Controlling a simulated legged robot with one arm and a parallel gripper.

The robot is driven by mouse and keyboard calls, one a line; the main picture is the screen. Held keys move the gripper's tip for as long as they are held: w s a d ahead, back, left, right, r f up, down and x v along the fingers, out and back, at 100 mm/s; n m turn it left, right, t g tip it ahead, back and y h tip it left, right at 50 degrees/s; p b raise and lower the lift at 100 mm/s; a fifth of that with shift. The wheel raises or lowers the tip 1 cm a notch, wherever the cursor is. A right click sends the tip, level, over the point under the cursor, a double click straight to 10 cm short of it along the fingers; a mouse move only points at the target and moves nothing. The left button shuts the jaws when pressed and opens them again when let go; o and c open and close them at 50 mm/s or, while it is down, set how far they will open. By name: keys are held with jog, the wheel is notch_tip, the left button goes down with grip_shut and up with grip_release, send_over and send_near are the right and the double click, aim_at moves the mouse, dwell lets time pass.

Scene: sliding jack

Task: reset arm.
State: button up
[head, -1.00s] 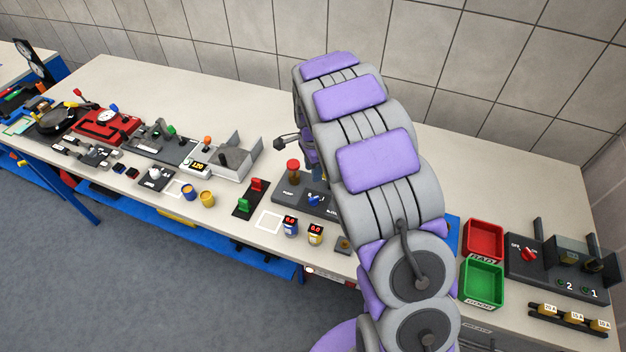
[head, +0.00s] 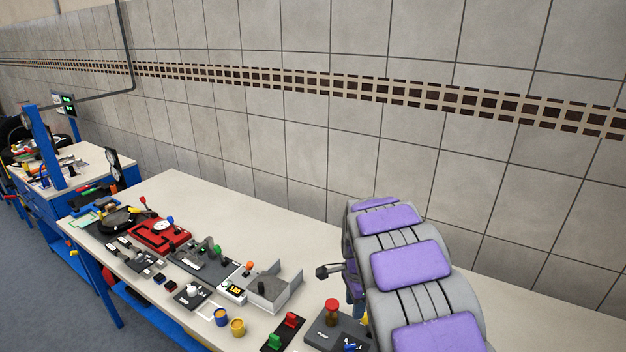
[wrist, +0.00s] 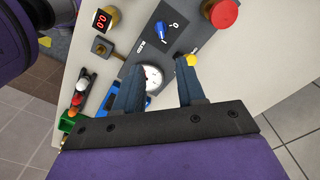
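My gripper (wrist: 160,66) is open and empty in the wrist view, its two dark fingers apart above the bench. A round white gauge (wrist: 153,77) shows between the fingers, lower down. A dark panel with a blue knob (wrist: 160,31) and a red round button (wrist: 222,14) lies beyond the fingertips, with a small yellow part (wrist: 193,61) by the right finger. In the head view my grey arm with purple pads rises at the lower right and hides part of the bench. The fingers cannot be made out there.
The white bench (head: 175,185) runs along a tiled wall (head: 300,140). It holds a red device (head: 160,234), an open grey tray (head: 275,290), a yellow cup (head: 237,327) and a red-topped device (head: 332,312). The bench strip along the wall is clear.

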jog(key=s+r+n+g+b, duration=0.1)
jog(key=s+n, duration=0.7)
jog(key=s, duration=1.2)
jog(key=s+r+n+b, duration=0.4)
jog(key=s+n, duration=0.3)
jog(key=s, duration=1.3)
jog(key=shift+r+n+g, duration=0.4)
jog(key=shift+r, duration=0.1)
